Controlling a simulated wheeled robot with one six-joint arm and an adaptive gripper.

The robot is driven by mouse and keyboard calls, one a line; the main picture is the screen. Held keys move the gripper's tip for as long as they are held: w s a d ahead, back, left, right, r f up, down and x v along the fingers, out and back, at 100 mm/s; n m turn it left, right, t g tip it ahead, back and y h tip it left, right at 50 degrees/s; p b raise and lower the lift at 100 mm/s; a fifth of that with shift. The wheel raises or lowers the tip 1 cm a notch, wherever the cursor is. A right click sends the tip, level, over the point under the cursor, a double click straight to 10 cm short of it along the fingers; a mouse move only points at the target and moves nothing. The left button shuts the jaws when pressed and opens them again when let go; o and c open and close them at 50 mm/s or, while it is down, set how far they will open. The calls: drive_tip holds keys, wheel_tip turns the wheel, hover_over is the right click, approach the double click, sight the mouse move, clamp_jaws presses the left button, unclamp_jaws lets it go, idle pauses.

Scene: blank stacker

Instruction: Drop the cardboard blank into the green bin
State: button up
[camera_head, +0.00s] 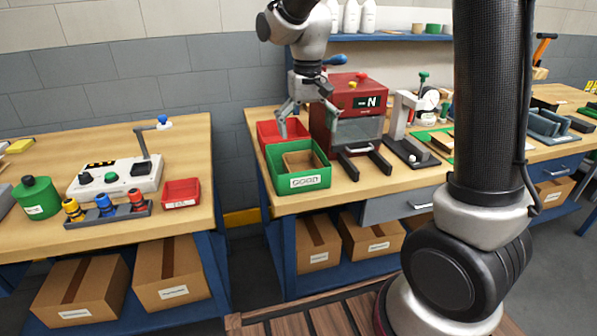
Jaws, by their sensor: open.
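The green bin (322,181) stands at the left front of the middle workbench, with a white label on its front. A flat tan cardboard piece (303,160) lies inside it, looking slightly tilted; I cannot tell whether it is one blank or several. My gripper (308,126) hangs above and behind the green bin, between the red bin and the red machine. Its fingers are spread apart, and I see nothing between them.
A red bin (268,133) sits directly behind the green bin. A red machine (347,103) with a window stands to the right, and a gauge stand (405,125) is beyond it. A separate bench (120,215) is at left, across a gap.

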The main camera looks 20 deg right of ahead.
wheel_tip(320, 180, up, 9)
idle(0.3)
drive_tip(key=s+d+t, duration=0.1)
drive_tip(key=s+d, duration=0.4)
drive_tip(key=s, duration=0.3)
drive_tip(key=s+d+t, duration=0.2)
drive_tip(key=s+d, duration=0.3)
drive_tip(key=s, duration=0.3)
drive_tip(key=s+d+f+t, duration=0.1)
drive_tip(key=s+d, duration=0.4)
drive_tip(key=s, duration=0.2)
drive_tip(key=shift+s, duration=0.4)
drive_tip(key=shift+f, duration=0.1)
